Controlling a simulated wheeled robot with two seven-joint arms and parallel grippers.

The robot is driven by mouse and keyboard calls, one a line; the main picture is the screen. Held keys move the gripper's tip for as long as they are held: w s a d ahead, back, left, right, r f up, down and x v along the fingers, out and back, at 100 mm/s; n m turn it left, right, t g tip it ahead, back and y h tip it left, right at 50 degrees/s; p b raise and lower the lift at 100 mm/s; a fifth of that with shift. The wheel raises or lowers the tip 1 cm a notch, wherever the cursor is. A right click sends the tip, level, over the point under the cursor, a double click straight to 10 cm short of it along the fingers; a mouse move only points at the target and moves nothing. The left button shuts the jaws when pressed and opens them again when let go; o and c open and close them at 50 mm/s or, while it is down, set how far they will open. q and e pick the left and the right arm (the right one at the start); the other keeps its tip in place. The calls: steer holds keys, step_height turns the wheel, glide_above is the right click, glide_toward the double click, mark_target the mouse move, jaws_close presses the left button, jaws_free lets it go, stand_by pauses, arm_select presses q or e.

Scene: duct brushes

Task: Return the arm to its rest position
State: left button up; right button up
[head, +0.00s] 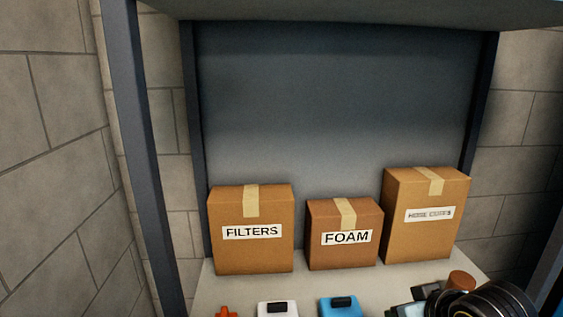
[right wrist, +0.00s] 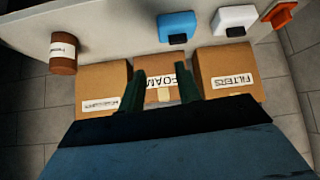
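My right arm (head: 490,303) enters the head view at the bottom right corner, over the front right of the shelf. My right gripper (right wrist: 160,76) shows in the right wrist view with its two dark fingers apart. Nothing is between the fingers; the FOAM box (right wrist: 162,90) shows beyond the gap. In the head view the fingers are not clearly seen. My left arm and gripper are in neither view.
On the shelf (head: 235,285) stand the FILTERS box (head: 250,255), the FOAM box (head: 343,258) and a taller box (head: 420,240). In front are an orange item (head: 227,312), a white item (head: 277,309), a blue item (head: 341,309) and a brown cylinder (head: 461,280), partly hidden. A post (head: 140,150) stands left.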

steer(key=s+f+g+h, duration=0.1)
steer(key=s+f+g, duration=0.1)
steer(key=s+f, duration=0.75)
steer(key=s+f+g, duration=0.2)
steer(key=s+f, duration=0.5)
steer(key=s, duration=0.5)
step_height(320, 180, down, 30)
steer(key=s+g+b, duration=0.2)
steer(key=b, duration=0.3)
steer(key=s+d+f+b, duration=0.1)
steer(key=s+f+b, duration=0.1)
steer(key=s+f, duration=0.6)
steer(key=s+d+f+g+b, duration=0.1)
steer(key=s+d+f+b, duration=0.1)
steer(key=s+f, duration=0.6)
step_height(320, 180, down, 4)
steer(key=shift+s+r+b, duration=0.1)
steer(key=shift+s+b, duration=0.2)
steer(key=shift+s, duration=0.05)
